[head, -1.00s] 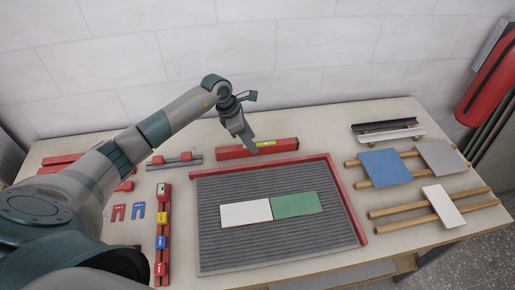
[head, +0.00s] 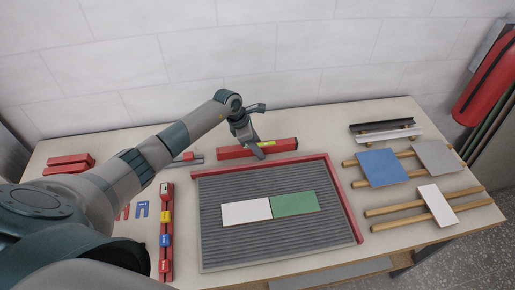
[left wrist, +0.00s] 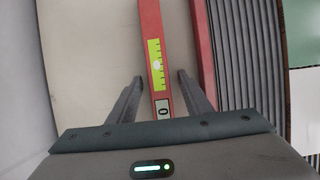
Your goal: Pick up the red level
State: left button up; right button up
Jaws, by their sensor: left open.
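The red level (head: 272,147) lies on the table behind the ribbed tray, along its back red rim. In the left wrist view the level (left wrist: 152,25) runs between the two fingers of my left gripper, with a yellow-green window and a small label marked 0. My left gripper (head: 257,152) is over the level near its middle in the head view. In the left wrist view the gripper (left wrist: 157,88) is open, one finger on each side of the level, with gaps on both sides. My right gripper is not in view.
The ribbed tray (head: 230,244) with a red rim holds a white tile (head: 246,212) and a green tile (head: 295,203). A blue tile (head: 383,168) and others rest on wooden bars at right. A red strip with coloured blocks (head: 165,256) lies left of the tray.

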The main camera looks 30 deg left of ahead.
aim_at(263, 145)
pick_arm(q)
grip_shut()
jog(key=shift+r, duration=0.1)
jog(key=shift+w+r+b, duration=0.1)
jog(key=shift+r+b, duration=0.3)
jog(key=r+b, duration=0.2)
jog(key=r, duration=0.1)
jog(key=shift+d+r, duration=0.1)
jog(key=shift+d, duration=0.2)
jog(key=s+d+r+b, duration=0.3)
jog(key=d+r, duration=0.4)
jog(key=d, duration=0.3)
jog(key=shift+s+d+b, duration=0.3)
jog(key=shift+b, duration=0.3)
